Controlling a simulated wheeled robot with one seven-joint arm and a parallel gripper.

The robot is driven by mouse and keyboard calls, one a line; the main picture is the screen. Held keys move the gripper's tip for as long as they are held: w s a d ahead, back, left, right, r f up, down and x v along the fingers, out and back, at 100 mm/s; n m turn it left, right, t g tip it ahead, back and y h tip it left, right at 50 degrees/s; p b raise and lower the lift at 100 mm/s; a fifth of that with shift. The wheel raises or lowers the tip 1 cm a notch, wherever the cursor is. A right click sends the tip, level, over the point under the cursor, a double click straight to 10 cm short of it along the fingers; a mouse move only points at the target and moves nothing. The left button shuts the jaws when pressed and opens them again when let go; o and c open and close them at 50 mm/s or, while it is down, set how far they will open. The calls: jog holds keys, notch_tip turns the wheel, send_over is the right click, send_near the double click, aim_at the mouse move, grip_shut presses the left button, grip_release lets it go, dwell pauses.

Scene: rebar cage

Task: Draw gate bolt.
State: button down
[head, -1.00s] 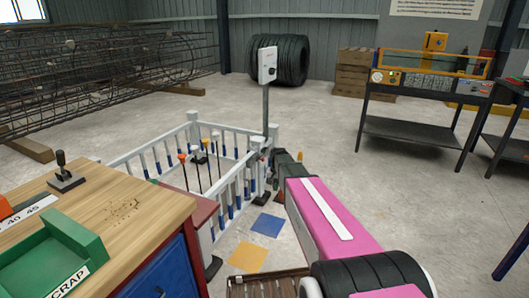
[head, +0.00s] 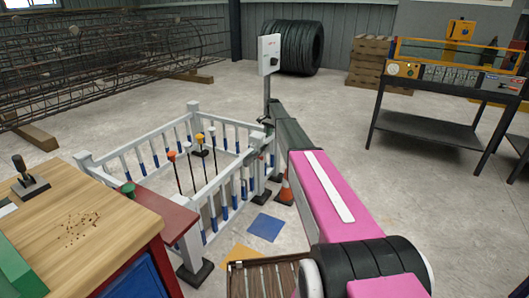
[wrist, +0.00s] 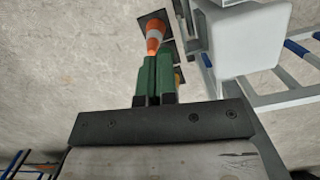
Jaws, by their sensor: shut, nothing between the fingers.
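The white gate and fence (head: 225,180) form a small pen with blue-banded bars. My gripper shows in the wrist view as two green fingers (wrist: 155,62) pressed together with nothing between them. Beside them to the right is a white post top (wrist: 245,35), apart from the fingers. In the head view my dark forearm reaches the pen's far right corner, by the control-box post; my fingertips are hard to make out there. I cannot pick out the bolt clearly in either view.
An orange and white cone (head: 286,188) stands right of the pen, and also shows beyond my fingertips in the wrist view (wrist: 154,36). A grey control box (head: 269,54) tops a pole. A wooden bench (head: 75,215) is at left. Open floor lies right of my arm.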

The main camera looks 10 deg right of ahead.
jog(key=s+a+f, duration=0.1)
jog(key=f, duration=0.2)
jog(key=s+a+f, duration=0.1)
jog(key=f, duration=0.3)
jog(key=s+a+f, duration=0.1)
jog(key=f, duration=0.3)
jog(key=shift+s+a+f, duration=0.1)
jog(key=shift+s, duration=0.1)
jog(key=shift+s+a+f, duration=0.25)
jog(key=shift+s+a, duration=0.05)
jog(key=shift+s+a, duration=0.85)
jog(key=shift+s, duration=0.3)
jog(key=shift+s+a, duration=0.8)
jog(key=shift+s, duration=0.3)
